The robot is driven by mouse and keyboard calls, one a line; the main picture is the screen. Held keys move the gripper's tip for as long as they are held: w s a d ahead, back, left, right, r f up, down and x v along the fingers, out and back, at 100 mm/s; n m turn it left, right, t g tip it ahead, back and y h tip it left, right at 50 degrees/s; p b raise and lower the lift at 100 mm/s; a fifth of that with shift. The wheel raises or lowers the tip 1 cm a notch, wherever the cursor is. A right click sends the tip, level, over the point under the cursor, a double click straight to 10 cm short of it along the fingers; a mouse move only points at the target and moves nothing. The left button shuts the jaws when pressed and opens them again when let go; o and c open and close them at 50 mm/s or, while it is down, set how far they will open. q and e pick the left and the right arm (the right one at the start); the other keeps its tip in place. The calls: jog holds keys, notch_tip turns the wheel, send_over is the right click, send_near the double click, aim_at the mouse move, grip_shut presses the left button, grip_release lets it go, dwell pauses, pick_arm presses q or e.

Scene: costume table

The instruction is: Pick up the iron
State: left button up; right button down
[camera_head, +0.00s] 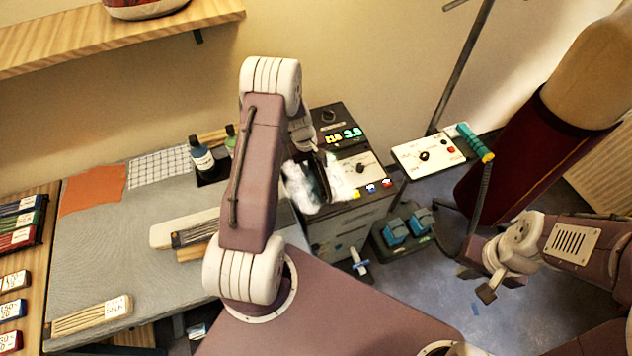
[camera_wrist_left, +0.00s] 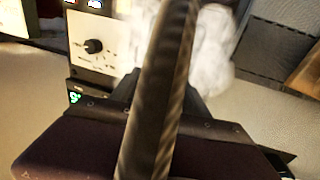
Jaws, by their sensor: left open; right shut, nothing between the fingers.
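No whole iron is clear to me. A white cloudy shape (camera_head: 302,187), which looks like steam or padding, sits in front of the black station with lit displays (camera_head: 328,120); it also shows in the left wrist view (camera_wrist_left: 215,50). An iron may be hidden there. My left gripper (camera_head: 320,172) is over this white shape, partly hidden by my own arm, open. In the left wrist view a dark ribbed bar, blurred, crosses the middle; I cannot tell what it is. My right gripper (camera_head: 487,293) is shut and empty, at the right above the floor.
A white control panel (camera_head: 427,154) with a teal banded rod (camera_head: 475,142) and a hanging dark cable stands right of the station. Blue pedals (camera_head: 395,231) are on the floor. A grey table (camera_head: 130,240) holds bottles and a wooden board at left. A red-draped form (camera_head: 535,140) stands at right.

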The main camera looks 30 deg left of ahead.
pick_arm(q)
jog(key=shift+f, duration=0.2)
grip_shut()
dwell(1.5)
